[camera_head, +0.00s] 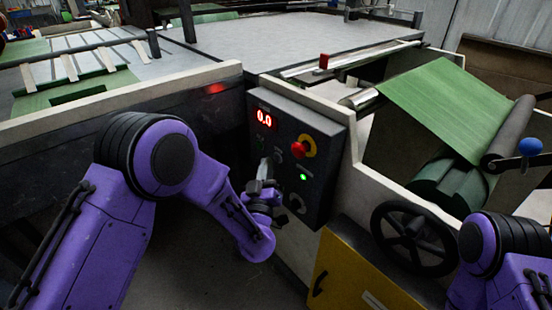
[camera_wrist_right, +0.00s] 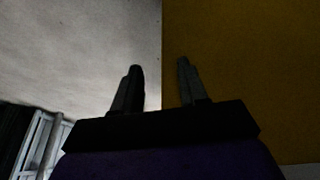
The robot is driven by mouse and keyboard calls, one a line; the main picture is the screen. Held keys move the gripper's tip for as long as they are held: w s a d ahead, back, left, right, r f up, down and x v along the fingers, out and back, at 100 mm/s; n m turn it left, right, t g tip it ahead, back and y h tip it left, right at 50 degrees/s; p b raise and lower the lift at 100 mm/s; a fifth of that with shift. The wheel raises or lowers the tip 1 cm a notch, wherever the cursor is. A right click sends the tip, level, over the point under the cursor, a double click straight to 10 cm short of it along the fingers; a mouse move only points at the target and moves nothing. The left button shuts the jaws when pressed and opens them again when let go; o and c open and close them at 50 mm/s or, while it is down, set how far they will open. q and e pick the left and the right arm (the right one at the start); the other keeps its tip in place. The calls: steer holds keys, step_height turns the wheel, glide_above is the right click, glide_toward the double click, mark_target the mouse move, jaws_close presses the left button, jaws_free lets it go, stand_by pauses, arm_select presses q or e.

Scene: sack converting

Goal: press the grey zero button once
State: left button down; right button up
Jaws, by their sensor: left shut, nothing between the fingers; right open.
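My right gripper (camera_wrist_right: 158,82) is open and empty in the right wrist view, facing a pale surface and a yellow one.
A red stop button (camera_head: 299,149) on a yellow ring and a lit green light (camera_head: 303,177) lie right of the grey button. A black handwheel (camera_head: 414,238) and a green roll (camera_head: 450,188) stand at right.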

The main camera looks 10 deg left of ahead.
arm_select(q)
steer(key=s+a, duration=0.1)
steer(key=s, duration=0.1)
steer(key=s+a, duration=0.2)
steer(key=shift+a, duration=0.1)
stand_by(0.5)
stand_by(0.6)
steer(key=s+a+f+g+p, duration=0.3)
steer(key=s+f+g, duration=0.2)
steer(key=s+f, duration=0.3)
steer(key=s+a+f+g+p, duration=0.2)
steer(key=s+a+f+g, duration=0.3)
steer(key=f, duration=0.4)
steer(key=s+a+f+g+p, duration=0.1)
steer(key=s+g+p, duration=0.1)
steer(key=s, duration=0.5)
steer(key=s+a+f+g+y+p, duration=0.1)
steer(key=s+a+g+p, duration=0.1)
steer(key=s, duration=0.5)
steer(key=s+a+f+g+p, duration=0.1)
steer(key=s+f+g+p, duration=0.1)
steer(key=s+g, duration=0.2)
steer(key=s, duration=0.3)
steer(key=shift+s+a+y, duration=0.3)
steer(key=shift+a, duration=0.1)
